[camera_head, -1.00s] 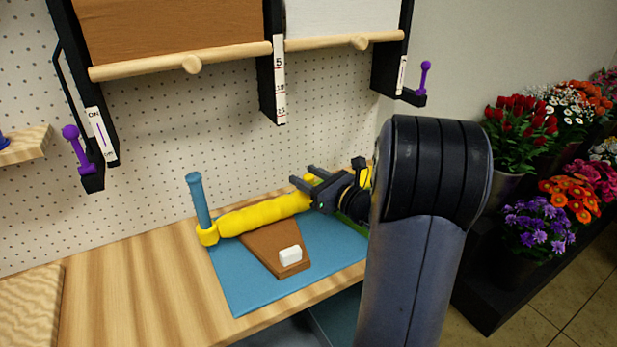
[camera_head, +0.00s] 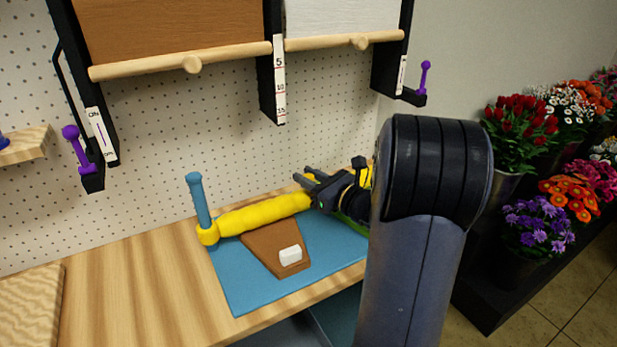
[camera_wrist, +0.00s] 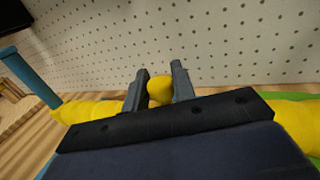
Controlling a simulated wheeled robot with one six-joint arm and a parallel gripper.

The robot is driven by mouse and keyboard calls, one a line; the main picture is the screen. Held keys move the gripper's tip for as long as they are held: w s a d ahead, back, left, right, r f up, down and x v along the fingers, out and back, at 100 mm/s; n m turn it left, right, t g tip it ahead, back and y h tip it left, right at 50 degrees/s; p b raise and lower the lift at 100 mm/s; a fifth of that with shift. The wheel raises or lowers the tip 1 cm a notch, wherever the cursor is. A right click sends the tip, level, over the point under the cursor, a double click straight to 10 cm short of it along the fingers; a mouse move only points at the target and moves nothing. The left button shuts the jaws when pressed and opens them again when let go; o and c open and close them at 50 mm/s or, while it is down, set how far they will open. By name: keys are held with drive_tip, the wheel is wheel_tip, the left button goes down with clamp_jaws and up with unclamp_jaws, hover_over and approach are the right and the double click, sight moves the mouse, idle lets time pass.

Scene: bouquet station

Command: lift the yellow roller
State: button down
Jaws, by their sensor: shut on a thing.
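The yellow roller (camera_head: 262,216) is a long lumpy bar lying over the back of a blue mat (camera_head: 242,290). Its left end meets a yellow collar (camera_head: 207,233) at the foot of a blue post (camera_head: 199,203); its right part is hidden behind my gripper (camera_head: 304,174). In the wrist view the roller (camera_wrist: 88,112) runs out to both sides below my gripper (camera_wrist: 159,88). The fingers are shut on a rounded yellow knob (camera_wrist: 159,91) that sits midway along the visible yellow bar. The knob's join to the roller is hidden. I see no clear gap under the roller.
A brown tapered sheet (camera_head: 265,248) with a white block (camera_head: 290,255) lies on the mat in front of the roller. Pegboard (camera_head: 160,190) stands close behind. Paper rolls with a wooden bar (camera_head: 180,62) hang above.

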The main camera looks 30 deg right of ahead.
wheel_tip(320, 180, up, 11)
drive_tip(key=p, duration=0.5)
drive_tip(key=shift+f+p, duration=0.15)
drive_tip(key=shift+p, duration=0.15)
drive_tip(key=c, duration=1.6)
unclamp_jaws()
drive_tip(key=o, duration=0.4)
drive_tip(key=shift+s+f, duration=0.1)
drive_tip(key=b+v, duration=0.1)
drive_tip(key=v, duration=0.9)
drive_tip(key=shift+s+d+b, duration=0.15)
drive_tip(key=shift+s+b, duration=0.15)
